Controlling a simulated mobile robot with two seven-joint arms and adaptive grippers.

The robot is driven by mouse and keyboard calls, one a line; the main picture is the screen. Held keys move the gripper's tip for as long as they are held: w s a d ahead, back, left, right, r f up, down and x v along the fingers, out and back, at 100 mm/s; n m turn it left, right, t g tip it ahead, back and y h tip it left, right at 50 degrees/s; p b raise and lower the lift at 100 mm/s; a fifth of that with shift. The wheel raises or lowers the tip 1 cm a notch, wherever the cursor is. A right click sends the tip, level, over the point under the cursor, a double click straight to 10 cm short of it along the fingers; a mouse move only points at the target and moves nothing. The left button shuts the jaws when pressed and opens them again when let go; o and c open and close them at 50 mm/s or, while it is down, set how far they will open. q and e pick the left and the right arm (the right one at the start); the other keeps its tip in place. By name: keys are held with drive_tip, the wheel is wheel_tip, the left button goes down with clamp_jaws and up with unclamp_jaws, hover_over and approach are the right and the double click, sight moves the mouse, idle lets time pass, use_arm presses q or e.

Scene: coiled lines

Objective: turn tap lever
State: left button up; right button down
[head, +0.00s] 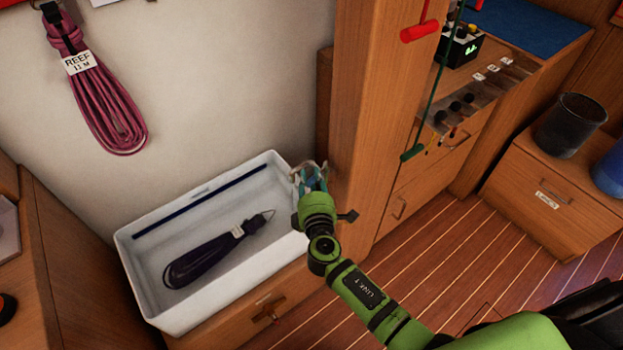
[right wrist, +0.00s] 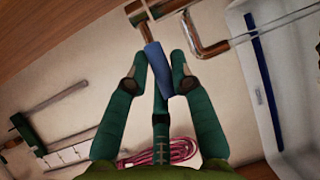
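The tap lever (right wrist: 158,70) is a blue sleeve-like handle, tilted, below copper-coloured pipework (right wrist: 205,45) in the right wrist view. My right gripper (right wrist: 160,75) has its green fingers on both sides of the lever, and they appear to touch it. A middle finger lies behind the lever's lower end. In the head view my right gripper (head: 311,178) is at the right end of the white trough, beside the wooden post. There the lever is mostly hidden by the fingers. My left gripper is not in view.
The white trough (head: 140,270) holds a dark coiled line (head: 205,262). A wooden post (head: 370,110) stands close right of my right gripper. A pink coiled line (head: 95,95) hangs on the wall. A dark bin (head: 568,128) stands at right; the floor (head: 450,250) between is clear.

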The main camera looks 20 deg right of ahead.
drive_tip(key=m+h+b, duration=0.1)
drive_tip(key=w+m+g+h+b, duration=0.1)
drive_tip(key=b, duration=0.1)
drive_tip(key=m+h+b, duration=0.1)
drive_tip(key=h, duration=0.1)
drive_tip(key=shift+w+a+b, duration=0.25)
drive_tip(key=shift+a+b, duration=0.1)
drive_tip(key=shift+b, duration=0.05)
drive_tip(key=c, duration=1.1)
unclamp_jaws()
drive_tip(key=shift+o, duration=0.2)
drive_tip(key=v, duration=0.7)
drive_tip(key=shift+s+a, duration=0.15)
drive_tip(key=shift+a, duration=0.05)
